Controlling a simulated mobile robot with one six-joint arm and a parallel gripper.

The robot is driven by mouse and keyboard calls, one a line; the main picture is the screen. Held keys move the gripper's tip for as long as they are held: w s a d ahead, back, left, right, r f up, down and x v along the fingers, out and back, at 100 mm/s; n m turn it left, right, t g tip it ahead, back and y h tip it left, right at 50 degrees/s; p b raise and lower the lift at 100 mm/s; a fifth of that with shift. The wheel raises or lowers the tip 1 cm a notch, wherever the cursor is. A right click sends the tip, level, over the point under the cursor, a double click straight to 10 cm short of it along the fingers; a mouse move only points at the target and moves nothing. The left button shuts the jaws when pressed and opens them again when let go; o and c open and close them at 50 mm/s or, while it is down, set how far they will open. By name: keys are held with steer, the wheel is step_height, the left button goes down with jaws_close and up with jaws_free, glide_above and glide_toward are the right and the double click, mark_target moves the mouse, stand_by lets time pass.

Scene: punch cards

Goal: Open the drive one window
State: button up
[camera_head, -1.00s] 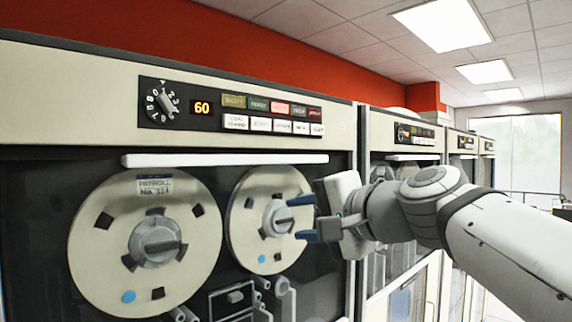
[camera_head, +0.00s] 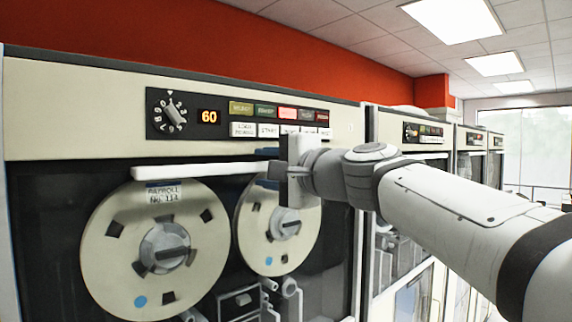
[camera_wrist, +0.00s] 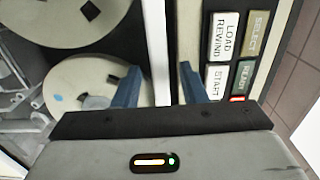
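The drive one window (camera_head: 60,190) is the dark pane in front of two cream tape reels, the left one labelled PAYROLL (camera_head: 125,250). A long white handle bar (camera_head: 200,172) runs across its top edge and looks level. My gripper (camera_head: 267,168) is at the bar's right end, which it partly hides. In the wrist view its two blue fingers (camera_wrist: 160,88) are apart, with the white bar (camera_wrist: 153,40) between them in the picture. A gap shows beside the bar, and I cannot tell whether either finger touches it. The window looks closed.
Above the bar is a panel with a dial (camera_head: 172,112), an orange 60 display (camera_head: 209,117) and several buttons (camera_head: 268,130). More tape drives (camera_head: 425,135) stand in a row to the right. My arm crosses in front of them.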

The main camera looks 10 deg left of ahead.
jaws_close()
stand_by(0.3)
stand_by(0.3)
